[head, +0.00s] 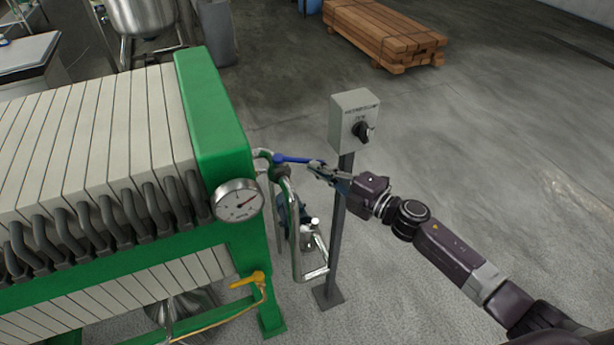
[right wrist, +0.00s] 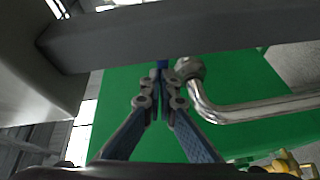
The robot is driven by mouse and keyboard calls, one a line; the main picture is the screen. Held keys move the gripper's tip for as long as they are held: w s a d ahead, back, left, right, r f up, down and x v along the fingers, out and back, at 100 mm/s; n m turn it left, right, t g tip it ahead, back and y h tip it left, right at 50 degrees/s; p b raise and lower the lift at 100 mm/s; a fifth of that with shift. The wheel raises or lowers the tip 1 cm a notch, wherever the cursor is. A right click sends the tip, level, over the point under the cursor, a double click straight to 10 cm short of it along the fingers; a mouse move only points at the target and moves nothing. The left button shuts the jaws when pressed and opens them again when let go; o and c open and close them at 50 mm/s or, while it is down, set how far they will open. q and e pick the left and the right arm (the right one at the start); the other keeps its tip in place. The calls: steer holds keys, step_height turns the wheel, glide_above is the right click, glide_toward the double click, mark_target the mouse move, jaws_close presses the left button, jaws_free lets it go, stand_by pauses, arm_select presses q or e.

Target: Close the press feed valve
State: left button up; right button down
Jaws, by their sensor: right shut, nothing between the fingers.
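A valve with a blue lever (head: 295,159) sits on a bare metal pipe at the end of the green filter press (head: 210,120). The lever points right, away from the press, roughly level. No label on the valve can be read. My right gripper (head: 316,167) is at the lever's free end, its fingers shut with nothing held. In the right wrist view, the closed fingertips (right wrist: 159,78) point at the green press end, and a bit of the blue lever (right wrist: 162,64) shows just beyond them. Whether they touch it cannot be told. My left gripper is out of view.
A grey post with a switch box (head: 354,120) stands close to my right gripper; its dark bar crosses the right wrist view (right wrist: 180,35). A pressure gauge (head: 238,201) and a yellow-handled valve (head: 247,280) are on the press. Open floor lies to the right.

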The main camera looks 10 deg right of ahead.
steer(key=shift+w+d, duration=0.7)
steer(key=shift+w, duration=0.35)
